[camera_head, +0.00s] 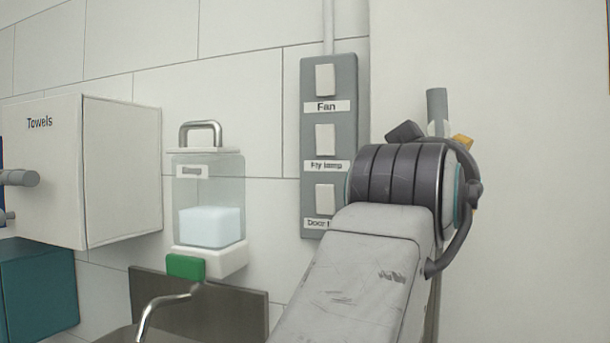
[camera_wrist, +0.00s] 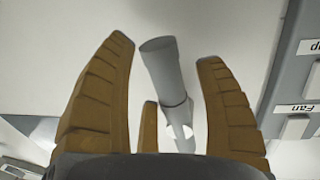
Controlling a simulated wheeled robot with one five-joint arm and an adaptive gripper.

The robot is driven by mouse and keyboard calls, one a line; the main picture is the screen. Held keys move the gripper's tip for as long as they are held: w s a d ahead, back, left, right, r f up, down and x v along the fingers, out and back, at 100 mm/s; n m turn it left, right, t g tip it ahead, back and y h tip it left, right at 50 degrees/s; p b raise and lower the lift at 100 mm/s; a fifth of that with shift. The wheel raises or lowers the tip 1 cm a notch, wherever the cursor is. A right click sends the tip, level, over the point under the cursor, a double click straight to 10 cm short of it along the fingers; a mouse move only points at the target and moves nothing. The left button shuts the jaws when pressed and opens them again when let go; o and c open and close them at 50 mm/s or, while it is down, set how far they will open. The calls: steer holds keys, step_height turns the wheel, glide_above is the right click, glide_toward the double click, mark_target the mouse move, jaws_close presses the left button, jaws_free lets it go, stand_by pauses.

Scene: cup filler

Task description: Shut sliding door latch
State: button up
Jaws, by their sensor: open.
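A grey round peg (camera_wrist: 163,72), which looks like the latch handle, shows in the wrist view between my gripper's fingers (camera_wrist: 167,50). The fingers are brown, ridged and spread apart, with a gap on each side of the peg. The peg's lower end meets a pale part that my gripper partly hides. In the head view the grey peg (camera_head: 437,103) stands upright behind my arm's wrist. Only a small orange piece of my gripper (camera_head: 462,141) shows there, just right of the peg. The rest of the latch and the door edge are hidden.
A grey switch panel (camera_head: 309,222) with labelled switches, Fan among them, is left of my arm. A soap dispenser (camera_head: 208,215) and a white Towels box (camera_head: 121,170) hang further left. A tap (camera_head: 165,303) is below. The plain wall on the right is clear.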

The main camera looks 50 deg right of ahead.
jaws_close()
stand_by(0.6)
